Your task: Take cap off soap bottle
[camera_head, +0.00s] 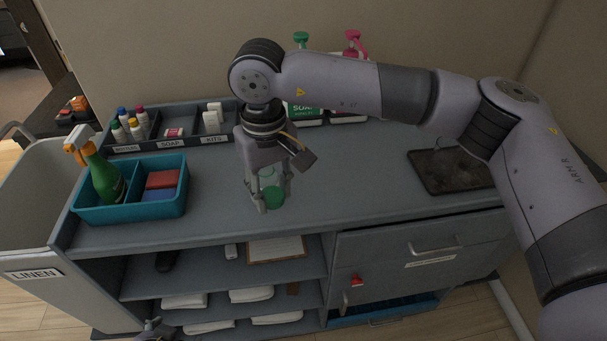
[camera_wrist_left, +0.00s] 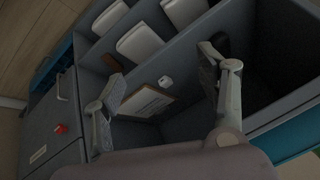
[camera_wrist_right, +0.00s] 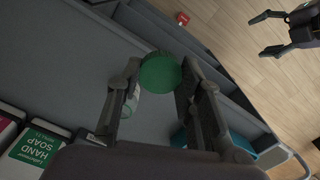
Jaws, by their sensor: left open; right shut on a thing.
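My right gripper (camera_head: 268,200) points down over the counter and is shut on a round green cap (camera_head: 273,197). In the right wrist view the cap (camera_wrist_right: 160,72) shows as a green disc between the fingertips. A small pale soap bottle (camera_wrist_right: 131,100) shows beside and beyond the cap, partly hidden; its pale green part (camera_head: 267,173) shows among the fingers in the head view. I cannot tell whether cap and bottle touch. My left gripper (camera_wrist_left: 165,95) is open and empty before the lower shelves; it also shows in the right wrist view (camera_wrist_right: 268,33).
A teal caddy (camera_head: 158,211) with a green spray bottle (camera_head: 106,178) stands left. A dark organizer (camera_head: 188,140) and pump bottles (camera_head: 304,112) line the back. A dark tray (camera_head: 430,182) lies right. Free counter surrounds my right gripper. The LINEN bin (camera_head: 30,240) stands far left.

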